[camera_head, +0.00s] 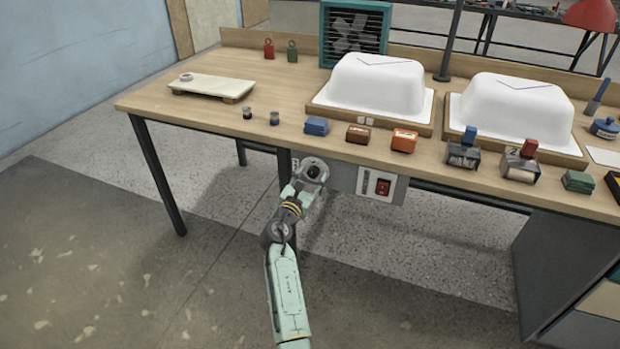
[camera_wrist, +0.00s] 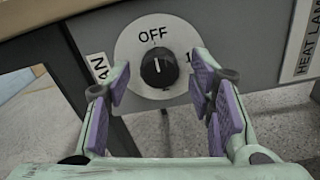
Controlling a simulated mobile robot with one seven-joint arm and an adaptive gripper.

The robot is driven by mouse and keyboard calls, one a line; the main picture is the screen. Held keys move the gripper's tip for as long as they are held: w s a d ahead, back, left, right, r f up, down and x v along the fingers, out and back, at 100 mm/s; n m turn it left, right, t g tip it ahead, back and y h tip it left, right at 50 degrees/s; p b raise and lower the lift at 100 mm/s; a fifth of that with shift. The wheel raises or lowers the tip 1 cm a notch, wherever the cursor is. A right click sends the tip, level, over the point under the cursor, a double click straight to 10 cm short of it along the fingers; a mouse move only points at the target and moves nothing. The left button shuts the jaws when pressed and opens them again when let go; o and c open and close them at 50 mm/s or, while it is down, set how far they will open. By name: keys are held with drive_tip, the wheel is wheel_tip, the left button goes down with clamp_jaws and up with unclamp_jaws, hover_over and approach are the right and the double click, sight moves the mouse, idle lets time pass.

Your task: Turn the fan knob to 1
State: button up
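The fan knob (camera_wrist: 159,67) is black on a round white dial (camera_wrist: 130,50) on the grey panel under the table edge. Its white mark points up toward "OFF". A mark at the dial's right edge is partly hidden by a finger, and the label (camera_wrist: 99,66) at left shows only "AN". My gripper (camera_wrist: 160,88) is open and empty, with purple-padded fingers on the left and right of the knob, apart from it in the picture.
A "HEAT LAMP" label (camera_wrist: 304,40) is right of the dial; a red switch (camera_head: 383,187) sits on the same panel. The tabletop (camera_head: 205,112) above holds two white tub shells (camera_head: 375,85) (camera_head: 512,110), a green fan (camera_head: 355,35) and small blocks. A table leg (camera_head: 157,175) stands at left.

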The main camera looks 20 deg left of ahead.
drive_tip(key=c, duration=1.1)
drive_tip(key=shift+f, duration=0.1)
drive_tip(key=m+b, duration=0.3)
drive_tip(key=m, duration=0.2)
drive_tip(key=shift+f, duration=0.1)
drive_tip(key=m+b, duration=0.3)
drive_tip(key=m, duration=0.1)
drive_tip(key=m+b, duration=0.4)
drive_tip(key=shift+a+m, duration=0.1)
drive_tip(key=shift+m, duration=0.3)
drive_tip(key=shift+m+b, duration=1.4)
drive_tip(key=shift+m, duration=0.5)
drive_tip(key=shift+r, duration=0.2)
